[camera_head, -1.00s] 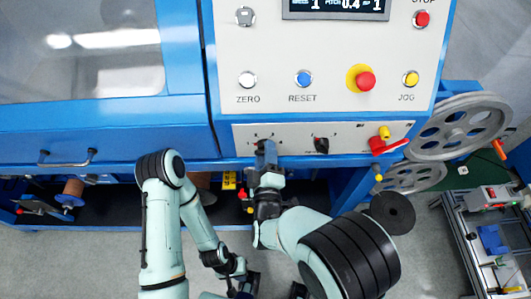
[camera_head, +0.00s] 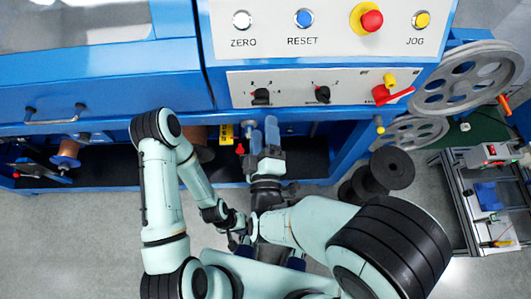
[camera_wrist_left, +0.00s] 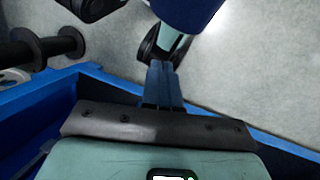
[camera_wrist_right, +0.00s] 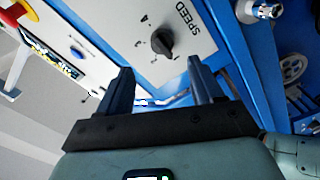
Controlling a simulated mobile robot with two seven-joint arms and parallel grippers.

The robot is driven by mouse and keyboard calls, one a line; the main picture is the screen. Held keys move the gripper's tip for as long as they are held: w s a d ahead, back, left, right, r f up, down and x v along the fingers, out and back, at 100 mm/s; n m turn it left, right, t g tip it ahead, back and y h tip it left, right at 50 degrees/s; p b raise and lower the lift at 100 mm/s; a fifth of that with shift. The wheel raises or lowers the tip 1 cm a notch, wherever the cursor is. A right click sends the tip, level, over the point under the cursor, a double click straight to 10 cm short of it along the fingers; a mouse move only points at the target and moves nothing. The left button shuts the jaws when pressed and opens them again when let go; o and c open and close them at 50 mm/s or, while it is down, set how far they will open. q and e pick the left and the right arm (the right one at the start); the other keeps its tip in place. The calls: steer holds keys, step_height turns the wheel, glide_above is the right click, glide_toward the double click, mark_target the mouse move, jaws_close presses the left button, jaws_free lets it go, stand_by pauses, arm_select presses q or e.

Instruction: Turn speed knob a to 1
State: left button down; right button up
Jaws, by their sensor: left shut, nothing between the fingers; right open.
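A black knob (camera_head: 261,97) sits at the left of the white lower panel, with small numbers around it. In the right wrist view a dark knob (camera_wrist_right: 162,42) shows beside the word SPEED.
A second black knob (camera_head: 322,94) and a red lever (camera_head: 390,96) are to the right on the same panel. Buttons, including the red stop-style button (camera_head: 371,20), are above. Grey pulley wheels (camera_head: 466,78) stand at the right. Black spools (camera_head: 392,168) are beside my right arm.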

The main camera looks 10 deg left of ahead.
arm_select(q)
steer(key=w+a+f+t+y+b, duration=0.1)
steer(key=w+a+f+t+b, duration=0.1)
steer(key=w+f+b, duration=0.5)
step_height(320, 180, down, 4)
steer(key=b, duration=0.2)
steer(key=shift+a+r+t+b, duration=0.25)
steer(key=shift+a+t+b, duration=0.05)
steer(key=shift+t+b, duration=0.1)
arm_select(e)
steer(key=v, duration=0.5)
steer(key=shift+d+f, duration=0.1)
steer(key=shift+f, duration=0.1)
steer(key=shift+w, duration=0.1)
